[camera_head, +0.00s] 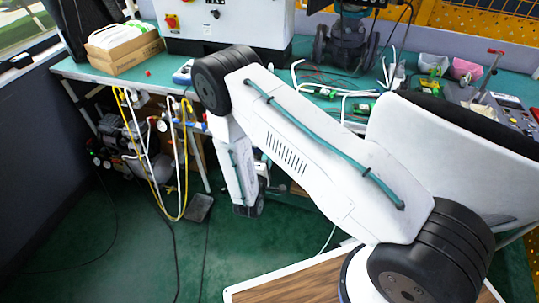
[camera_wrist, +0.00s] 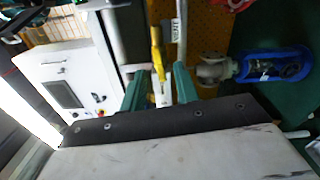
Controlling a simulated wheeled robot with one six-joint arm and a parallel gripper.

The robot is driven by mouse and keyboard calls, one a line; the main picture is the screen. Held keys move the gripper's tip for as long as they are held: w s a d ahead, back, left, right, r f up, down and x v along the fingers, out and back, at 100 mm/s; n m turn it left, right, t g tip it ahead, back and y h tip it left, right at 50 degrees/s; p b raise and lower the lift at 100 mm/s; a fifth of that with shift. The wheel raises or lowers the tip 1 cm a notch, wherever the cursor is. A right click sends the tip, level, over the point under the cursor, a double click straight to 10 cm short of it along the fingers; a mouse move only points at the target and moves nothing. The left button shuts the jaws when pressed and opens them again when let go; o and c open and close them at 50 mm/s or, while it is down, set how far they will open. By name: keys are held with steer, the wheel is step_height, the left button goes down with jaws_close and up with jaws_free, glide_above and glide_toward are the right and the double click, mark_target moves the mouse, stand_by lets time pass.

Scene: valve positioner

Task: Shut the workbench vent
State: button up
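My gripper (camera_wrist: 160,88) shows in the wrist view as two teal fingers, open with a gap between them. A yellow bar-like part (camera_wrist: 156,48) shows in and beyond that gap, beside a pale pipe (camera_wrist: 180,30). I cannot tell whether the fingers touch it, or whether it belongs to the vent. In the head view my white arm reaches down in front of the workbench (camera_head: 85,73), and the fingertips are hidden. Yellow and white hoses with small gauges (camera_head: 162,125) hang at the bench's front left. I cannot make out the vent for certain.
A blue unit (camera_wrist: 275,66) with a grey flanged fitting (camera_wrist: 214,69) lies right of the fingers. A white control cabinet (camera_wrist: 68,85) is at left. A compressor (camera_head: 118,145) stands under the bench. Cables trail over the green floor (camera_head: 120,240).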

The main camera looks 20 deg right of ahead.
steer(key=shift+x, duration=1)
jaws_close()
steer(key=shift+n, duration=8.2)
